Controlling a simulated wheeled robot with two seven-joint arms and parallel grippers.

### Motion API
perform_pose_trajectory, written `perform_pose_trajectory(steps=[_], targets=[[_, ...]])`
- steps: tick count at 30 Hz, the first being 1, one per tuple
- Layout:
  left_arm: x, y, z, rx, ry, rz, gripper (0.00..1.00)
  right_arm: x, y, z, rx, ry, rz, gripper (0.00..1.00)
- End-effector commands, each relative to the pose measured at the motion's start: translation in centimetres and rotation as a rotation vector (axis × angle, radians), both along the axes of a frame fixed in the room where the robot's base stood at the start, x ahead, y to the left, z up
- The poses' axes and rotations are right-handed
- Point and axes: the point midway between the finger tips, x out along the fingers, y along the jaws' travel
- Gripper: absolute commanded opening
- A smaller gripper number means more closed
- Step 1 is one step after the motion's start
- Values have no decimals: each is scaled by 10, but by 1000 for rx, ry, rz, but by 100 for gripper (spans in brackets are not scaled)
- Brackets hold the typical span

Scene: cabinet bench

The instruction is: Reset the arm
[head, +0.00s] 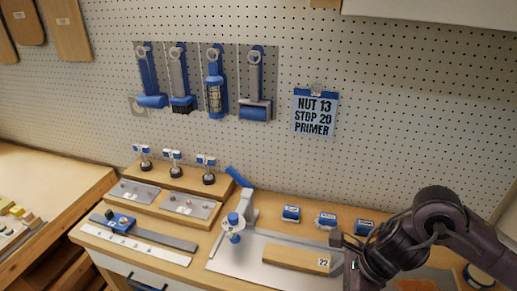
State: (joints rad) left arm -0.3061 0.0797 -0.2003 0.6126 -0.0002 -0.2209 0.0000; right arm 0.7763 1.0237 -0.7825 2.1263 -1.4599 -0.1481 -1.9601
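My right arm comes in from the right, dark and bent. Its lower end, with my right gripper (350,262), is over the right part of the bench, close to the right end of a wooden block (290,257) marked 22. Its fingers cannot be made out clearly, and I cannot tell whether it touches the block. A fixture with a raised, tilted blue lever (239,177) and a blue knob (233,220) stands at the left end of a pale metal plate (225,255), apart from my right gripper. My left gripper is not in view.
Several blue-labelled small blocks (291,213) line the back of the bench. A stop rail (136,243) and a stepped wooden rack (165,200) with stamps are at left. Blue-handled tools (215,85) and a sign (315,112) reading NUT 13, STOP 20, PRIMER hang on the pegboard.

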Motion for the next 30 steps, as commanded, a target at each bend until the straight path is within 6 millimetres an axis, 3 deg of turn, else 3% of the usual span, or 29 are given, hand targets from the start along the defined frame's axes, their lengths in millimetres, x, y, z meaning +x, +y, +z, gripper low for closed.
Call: perform_pose_trajectory(steps=[3,11,20,24,26,30], targets=[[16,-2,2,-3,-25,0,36,2,15,-2,38,-7,-49,74],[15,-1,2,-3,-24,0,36,8,57,-3,169,-16,-228,74],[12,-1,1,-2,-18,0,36,20,123,13,477,63,-680,74],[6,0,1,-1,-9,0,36,30,142,29,717,209,-1097,74],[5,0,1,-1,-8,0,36,35,140,35,840,316,-1353,74],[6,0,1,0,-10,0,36,40,103,31,1087,606,-2023,74]])
